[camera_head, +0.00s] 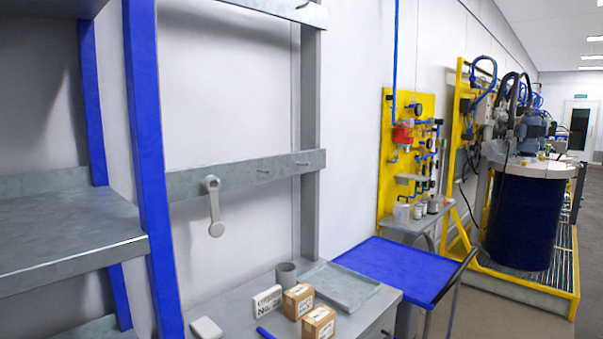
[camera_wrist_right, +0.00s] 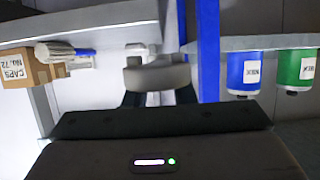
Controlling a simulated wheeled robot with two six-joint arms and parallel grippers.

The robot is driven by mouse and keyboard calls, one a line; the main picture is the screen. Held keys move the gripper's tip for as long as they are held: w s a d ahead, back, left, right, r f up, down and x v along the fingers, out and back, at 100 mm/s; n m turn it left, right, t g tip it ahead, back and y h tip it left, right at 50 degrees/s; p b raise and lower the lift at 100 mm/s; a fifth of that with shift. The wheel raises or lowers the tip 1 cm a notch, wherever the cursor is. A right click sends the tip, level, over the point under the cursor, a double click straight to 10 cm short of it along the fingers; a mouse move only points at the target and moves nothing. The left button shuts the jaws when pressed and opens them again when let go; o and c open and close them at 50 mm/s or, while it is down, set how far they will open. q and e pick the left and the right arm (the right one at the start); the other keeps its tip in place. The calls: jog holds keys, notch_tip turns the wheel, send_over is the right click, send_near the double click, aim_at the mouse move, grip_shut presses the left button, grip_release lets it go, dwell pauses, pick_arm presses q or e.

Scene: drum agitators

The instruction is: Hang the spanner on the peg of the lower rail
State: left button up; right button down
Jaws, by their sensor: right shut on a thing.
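The lower rail (camera_head: 235,176) runs across the grey rack frame in the head view. A pale grey spanner-like tool (camera_head: 215,208) hangs down from the left part of this rail. In the right wrist view my right gripper (camera_wrist_right: 156,98) is shut on a grey, rounded piece, which I take for the spanner (camera_wrist_right: 157,76). Only its near end shows; the rest is hidden. Neither gripper shows in the head view.
A blue post (camera_head: 150,150) and a shelf (camera_head: 65,235) stand left. The wrist view shows blue (camera_wrist_right: 243,72) and green (camera_wrist_right: 296,69) bottles.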

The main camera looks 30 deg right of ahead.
dwell(0.3)
jog(key=w+d+r+m+h, duration=0.4)
jog(key=w+h, duration=0.1)
jog(key=w, duration=0.1)
jog(key=s+a+f+n+y, duration=0.1)
jog(key=s, duration=0.1)
jog(key=s+a+f+n+y, duration=0.1)
jog(key=s+y, duration=0.1)
jog(key=s+a+f+n+y, duration=0.2)
dwell(0.3)
